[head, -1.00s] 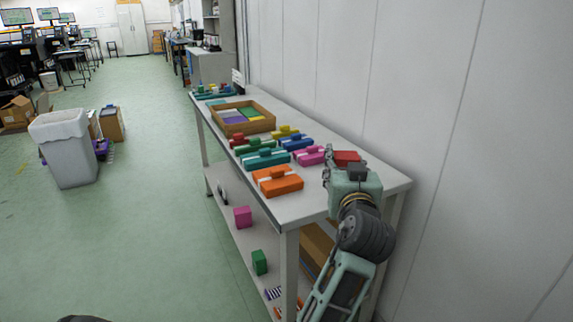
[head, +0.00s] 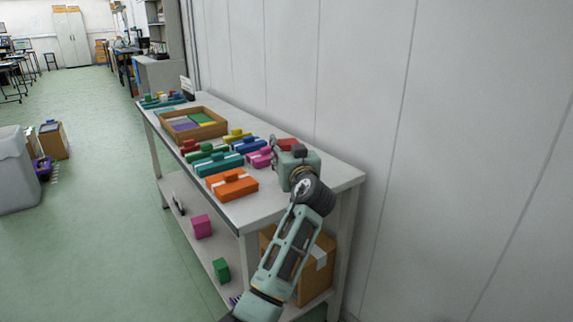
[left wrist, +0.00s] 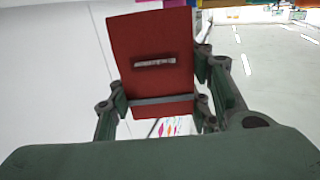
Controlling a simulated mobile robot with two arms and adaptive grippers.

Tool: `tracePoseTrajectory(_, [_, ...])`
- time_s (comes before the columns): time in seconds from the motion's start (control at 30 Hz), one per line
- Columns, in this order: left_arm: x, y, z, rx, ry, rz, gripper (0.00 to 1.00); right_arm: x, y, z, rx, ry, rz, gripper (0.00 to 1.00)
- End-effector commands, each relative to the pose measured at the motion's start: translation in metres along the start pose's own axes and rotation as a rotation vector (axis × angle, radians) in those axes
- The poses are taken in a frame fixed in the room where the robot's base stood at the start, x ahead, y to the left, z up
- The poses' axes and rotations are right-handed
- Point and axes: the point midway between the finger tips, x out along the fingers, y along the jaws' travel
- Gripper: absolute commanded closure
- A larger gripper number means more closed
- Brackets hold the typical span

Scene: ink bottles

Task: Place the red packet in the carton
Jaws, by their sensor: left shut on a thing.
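My left gripper (head: 283,156) is over the right end of the bench top in the head view, shut on the red packet (head: 288,144). The packet is mostly hidden behind the gripper there. In the left wrist view, the flat red packet (left wrist: 152,40) with a small dark label sits between the gripper's fingers (left wrist: 158,85), one on each side. A brown cardboard carton (head: 318,262) with pale tape stands on the lower shelf at the bench's right end, partly behind my arm. Its top is hard to see. My right gripper is out of view.
Coloured boxes crowd the bench, including orange (head: 231,184), teal (head: 219,164) and pink (head: 258,158) ones. A wooden tray (head: 222,131) stands behind them. A wall (head: 430,150) runs along the bench's far side. Magenta (head: 201,227) and green (head: 221,270) blocks sit on the lower shelf.

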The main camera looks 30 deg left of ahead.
Motion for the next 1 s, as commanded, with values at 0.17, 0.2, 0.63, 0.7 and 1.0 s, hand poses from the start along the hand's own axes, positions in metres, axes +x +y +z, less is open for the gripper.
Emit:
tracePoseTrajectory(0.17, [0.001,0.000,0.025,0.005,0.000,0.001,0.81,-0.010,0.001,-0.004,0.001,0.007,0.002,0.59])
tracePoseTrajectory(0.2, [0.001,0.000,0.030,0.005,0.000,0.001,0.81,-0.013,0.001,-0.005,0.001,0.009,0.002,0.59])
tracePoseTrajectory(0.63, [0.000,0.001,0.040,0.001,0.002,0.001,0.81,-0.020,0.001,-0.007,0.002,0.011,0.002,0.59])
tracePoseTrajectory(0.7, [0.000,0.001,0.040,0.000,0.002,0.001,0.81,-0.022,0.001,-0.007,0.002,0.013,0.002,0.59])
tracePoseTrajectory(1.0, [0.000,0.000,0.041,0.001,0.001,0.001,0.36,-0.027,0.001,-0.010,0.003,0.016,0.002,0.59])
